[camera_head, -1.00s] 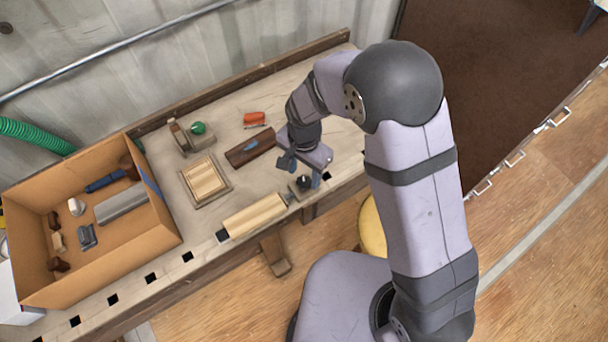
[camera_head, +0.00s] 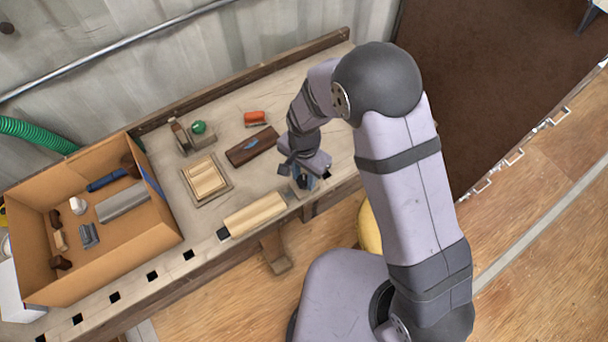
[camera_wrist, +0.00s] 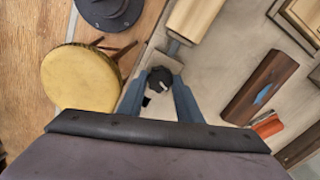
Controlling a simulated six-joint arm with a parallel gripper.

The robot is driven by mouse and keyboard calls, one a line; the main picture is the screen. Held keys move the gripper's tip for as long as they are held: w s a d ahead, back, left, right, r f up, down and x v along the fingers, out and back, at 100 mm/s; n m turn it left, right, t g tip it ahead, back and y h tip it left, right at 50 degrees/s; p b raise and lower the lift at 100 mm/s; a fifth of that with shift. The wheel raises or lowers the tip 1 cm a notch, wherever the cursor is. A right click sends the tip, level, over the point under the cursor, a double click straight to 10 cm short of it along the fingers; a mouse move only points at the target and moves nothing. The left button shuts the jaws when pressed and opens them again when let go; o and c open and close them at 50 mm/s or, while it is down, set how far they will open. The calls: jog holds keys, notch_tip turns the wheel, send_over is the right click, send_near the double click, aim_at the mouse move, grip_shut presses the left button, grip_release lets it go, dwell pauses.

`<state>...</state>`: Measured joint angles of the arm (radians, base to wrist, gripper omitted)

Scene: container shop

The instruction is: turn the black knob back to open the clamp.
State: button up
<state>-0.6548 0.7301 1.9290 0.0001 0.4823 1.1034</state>
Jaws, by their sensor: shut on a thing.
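The black knob (camera_wrist: 159,76) shows in the wrist view, between the two blue fingers of my gripper (camera_wrist: 160,88), which is shut on it. The clamp's grey block (camera_wrist: 163,61) lies just beyond the knob, beside the end of a pale wooden piece (camera_wrist: 194,18). In the head view my gripper (camera_head: 304,173) is down at the bench's front edge, over the clamp, and mostly hides the knob. The same pale wooden piece (camera_head: 255,214) lies along the front edge to the left. I cannot tell how far the clamp is open.
A dark wooden block (camera_head: 251,147) with a blue mark and an orange-red object (camera_head: 255,118) lie behind. A framed wooden piece (camera_head: 207,178), a fixture with a green ball (camera_head: 198,127) and a cardboard box (camera_head: 104,277) stand left. A yellow stool (camera_head: 369,230) is in front.

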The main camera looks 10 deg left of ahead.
jog(key=shift+n, duration=0.3)
jog(key=n, duration=1)
jog(key=shift+n+b, duration=0.3)
jog(key=n, duration=1)
jog(key=shift+n, duration=0.3)
jog(key=o, duration=1)
jog(key=shift+o, duration=0.2)
